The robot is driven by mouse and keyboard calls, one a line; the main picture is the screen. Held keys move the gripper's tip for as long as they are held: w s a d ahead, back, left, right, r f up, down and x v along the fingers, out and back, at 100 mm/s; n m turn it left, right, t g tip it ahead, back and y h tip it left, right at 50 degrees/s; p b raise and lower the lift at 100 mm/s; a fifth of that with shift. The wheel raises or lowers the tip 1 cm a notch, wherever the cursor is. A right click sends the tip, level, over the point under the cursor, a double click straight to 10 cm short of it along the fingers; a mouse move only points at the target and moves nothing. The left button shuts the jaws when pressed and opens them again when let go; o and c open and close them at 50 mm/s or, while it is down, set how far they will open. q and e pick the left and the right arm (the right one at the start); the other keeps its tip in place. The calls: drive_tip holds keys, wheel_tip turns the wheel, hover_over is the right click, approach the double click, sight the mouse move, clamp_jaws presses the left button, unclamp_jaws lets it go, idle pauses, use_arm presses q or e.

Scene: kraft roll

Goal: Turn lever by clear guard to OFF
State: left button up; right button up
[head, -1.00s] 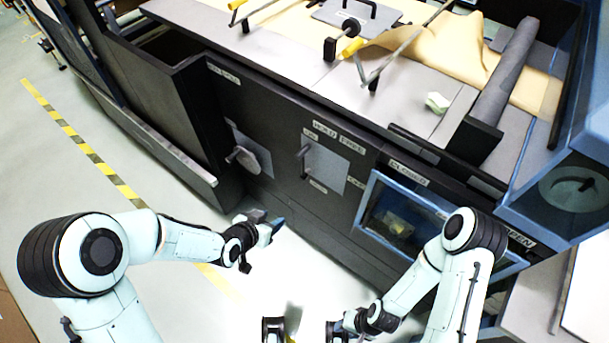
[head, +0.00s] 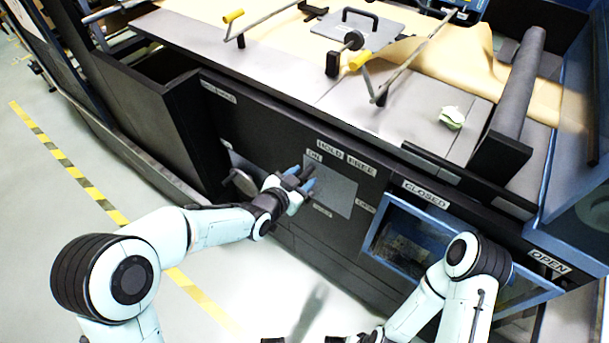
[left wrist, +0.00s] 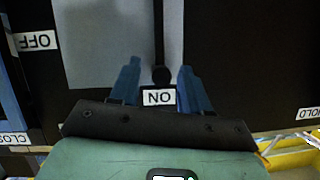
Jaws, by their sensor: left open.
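The lever (left wrist: 159,40) is a dark rod with a round knob at its end, over a grey plate (head: 340,192) on the black panel. In the left wrist view its knob end points at the ON label (left wrist: 159,97). The OFF label (left wrist: 37,41) is at the left there. The clear guard (head: 405,240), a blue-framed window, is right of the plate. My left gripper (head: 306,180) is open at the plate, fingers on either side of the knob end; contact cannot be told. It hides most of the lever in the head view. My right gripper (head: 350,339) is mostly cut off at the bottom edge.
Another handle (head: 242,182) sticks out of the panel left of my left gripper. CLOSED (head: 425,193) and OPEN (head: 548,261) labels are by the guard. The machine's top carries rods and kraft paper (head: 285,45). The floor in front is clear.

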use_arm(q)
drive_tip(key=shift+x, duration=1)
clamp_jaws()
